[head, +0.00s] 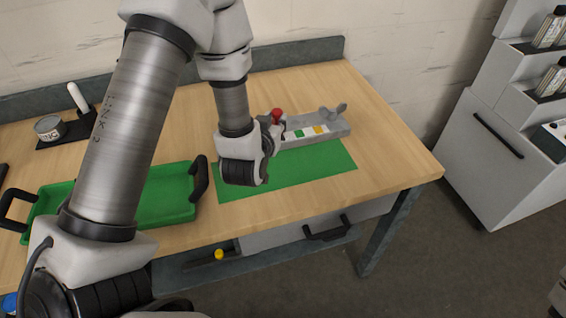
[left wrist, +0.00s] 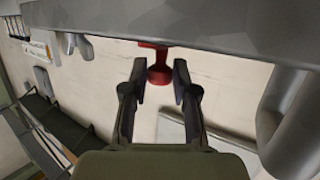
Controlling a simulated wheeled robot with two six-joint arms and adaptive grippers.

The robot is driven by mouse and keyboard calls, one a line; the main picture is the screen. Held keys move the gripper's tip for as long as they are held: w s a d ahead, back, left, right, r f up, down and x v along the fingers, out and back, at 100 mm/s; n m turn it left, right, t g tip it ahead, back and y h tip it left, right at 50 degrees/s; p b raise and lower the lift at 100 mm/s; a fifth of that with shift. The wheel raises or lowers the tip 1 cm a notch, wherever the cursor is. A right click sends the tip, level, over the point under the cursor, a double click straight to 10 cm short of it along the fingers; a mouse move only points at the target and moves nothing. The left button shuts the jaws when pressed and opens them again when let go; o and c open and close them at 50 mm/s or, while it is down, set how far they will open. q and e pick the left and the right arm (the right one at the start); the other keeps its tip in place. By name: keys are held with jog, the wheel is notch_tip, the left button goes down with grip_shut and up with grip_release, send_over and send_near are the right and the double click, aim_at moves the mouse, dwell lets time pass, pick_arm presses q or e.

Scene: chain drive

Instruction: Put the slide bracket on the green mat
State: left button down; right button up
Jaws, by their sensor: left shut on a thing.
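The slide bracket (head: 325,133) is a long grey piece with white, green and yellow squares, a red knob (head: 277,115) and a grey lever at its right end. It lies over the back part of the green mat (head: 290,174); I cannot tell whether it rests on the mat or hangs just above it. My left gripper (head: 268,130) is at the bracket's left end and hides part of it. In the left wrist view, the gripper's fingers (left wrist: 158,82) are on either side of the red knob, under the grey bar (left wrist: 200,28).
A green tray (head: 170,195) with black handles stands left of the mat, partly behind my left arm. A can (head: 50,128) and a white-handled tool (head: 77,97) are at the back left. The table's right end is bare. A white cabinet (head: 490,160) stands to the right.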

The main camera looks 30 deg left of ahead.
pick_arm(q)
notch_tip(320, 180, down, 9)
jog(key=shift+w+p, duration=0.1)
jog(key=shift+p, duration=0.75)
jog(key=shift+w+a+f, duration=0.1)
jog(key=shift+f, duration=0.35)
jog(key=shift+f+b, duration=0.55)
jog(key=c, duration=0.9)
grip_release()
jog(key=shift+s, duration=0.2)
